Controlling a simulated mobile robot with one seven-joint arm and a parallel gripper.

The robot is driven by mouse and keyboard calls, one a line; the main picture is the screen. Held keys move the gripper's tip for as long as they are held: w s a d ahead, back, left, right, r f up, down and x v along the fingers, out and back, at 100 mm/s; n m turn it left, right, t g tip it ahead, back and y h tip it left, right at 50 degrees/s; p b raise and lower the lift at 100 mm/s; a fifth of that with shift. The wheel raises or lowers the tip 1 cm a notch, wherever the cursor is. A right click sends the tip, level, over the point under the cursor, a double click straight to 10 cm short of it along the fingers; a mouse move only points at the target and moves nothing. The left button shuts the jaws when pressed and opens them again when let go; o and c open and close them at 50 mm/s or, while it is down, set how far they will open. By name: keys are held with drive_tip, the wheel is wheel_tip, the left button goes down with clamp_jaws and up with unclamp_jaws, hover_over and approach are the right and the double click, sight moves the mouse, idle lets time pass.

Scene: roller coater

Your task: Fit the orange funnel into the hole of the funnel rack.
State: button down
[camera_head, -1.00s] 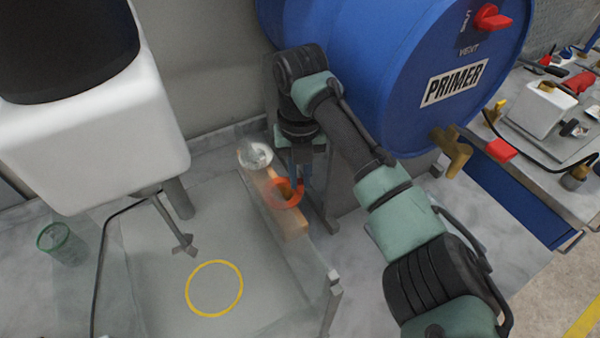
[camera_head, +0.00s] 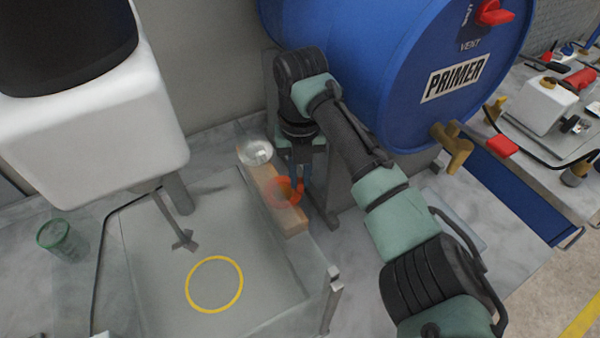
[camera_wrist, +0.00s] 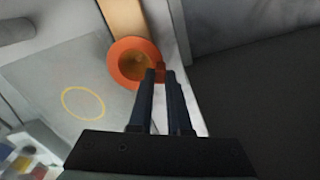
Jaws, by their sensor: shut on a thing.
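The orange funnel (camera_head: 283,192) is at the near part of the wooden funnel rack (camera_head: 293,222). It also shows in the wrist view (camera_wrist: 128,62), mouth toward the camera. My gripper (camera_head: 299,184) is shut on the funnel's right rim; in the wrist view its two dark fingers (camera_wrist: 160,76) reach that rim. The funnel covers the rack's near hole, and the rack (camera_wrist: 122,17) runs on beyond it in the wrist view. I cannot tell whether the funnel's spout is in the hole or just above it. A clear funnel (camera_head: 255,152) sits at the rack's far end.
A white tank (camera_head: 95,140) and a green cup (camera_head: 60,239) are further left.

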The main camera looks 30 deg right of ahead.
drive_tip(key=shift+f, duration=0.45)
idle(0.4)
drive_tip(key=c, duration=0.8)
unclamp_jaws()
wheel_tip(320, 180, up, 13)
